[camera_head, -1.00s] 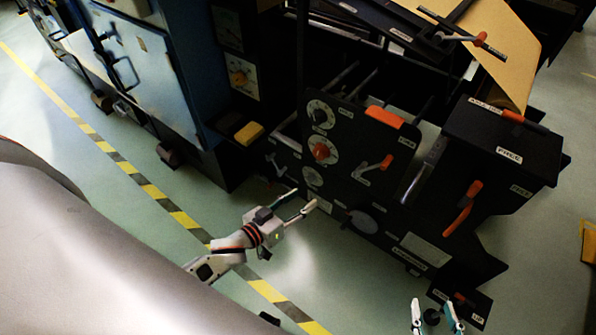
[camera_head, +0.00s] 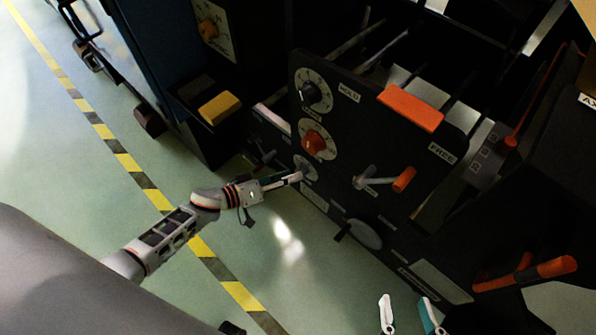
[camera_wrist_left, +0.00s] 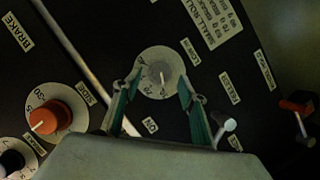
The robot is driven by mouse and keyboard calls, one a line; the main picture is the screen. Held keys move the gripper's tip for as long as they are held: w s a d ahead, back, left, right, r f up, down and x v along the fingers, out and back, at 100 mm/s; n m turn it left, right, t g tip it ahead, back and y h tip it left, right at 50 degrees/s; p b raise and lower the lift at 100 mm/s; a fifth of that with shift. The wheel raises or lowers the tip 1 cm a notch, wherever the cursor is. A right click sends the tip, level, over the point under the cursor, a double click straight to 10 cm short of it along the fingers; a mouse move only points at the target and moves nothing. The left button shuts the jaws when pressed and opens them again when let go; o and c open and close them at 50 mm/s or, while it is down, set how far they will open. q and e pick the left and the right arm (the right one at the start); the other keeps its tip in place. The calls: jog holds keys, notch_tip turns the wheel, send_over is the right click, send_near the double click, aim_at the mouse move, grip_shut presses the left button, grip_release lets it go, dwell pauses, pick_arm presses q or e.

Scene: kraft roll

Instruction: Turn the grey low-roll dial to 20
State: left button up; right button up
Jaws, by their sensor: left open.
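The grey low-roll dial (camera_wrist_left: 160,74) has a pale round scale plate with a small grey knob, and sits on the black panel. In the head view the dial (camera_head: 306,167) is the lowest of three, partly hidden behind my left gripper (camera_head: 296,178). In the left wrist view my left gripper (camera_wrist_left: 160,88) is open, its teal-lined fingers on either side of the dial plate. I cannot tell whether they touch the panel. The knob's pale mark shows, but its exact reading is too small to tell. My right gripper (camera_head: 408,308) is open and empty at the bottom edge.
Above the grey dial are an orange-knobbed dial (camera_head: 314,143) and a black-knobbed dial (camera_head: 315,94). An orange-tipped lever (camera_head: 403,179) sticks out to their right. A yellow block (camera_head: 219,107) is at the left. Open floor lies in front.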

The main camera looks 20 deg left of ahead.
aim_at(302, 171)
pick_arm(q)
jog(key=b+x, duration=0.1)
jog(key=x, duration=0.2)
jog(key=shift+w+d+f, duration=0.1)
jog(key=shift+w+d, duration=0.05)
jog(key=shift+w, duration=0.05)
pick_arm(e)
jog(key=shift+s+a+f+m+y, duration=0.15)
jog(key=shift+a+m, duration=0.2)
jog(key=shift+a, duration=0.1)
jog(key=shift+s+a+f+m+y, duration=0.1)
jog(key=shift+a+m+y, duration=0.05)
jog(key=shift+a+m, duration=0.25)
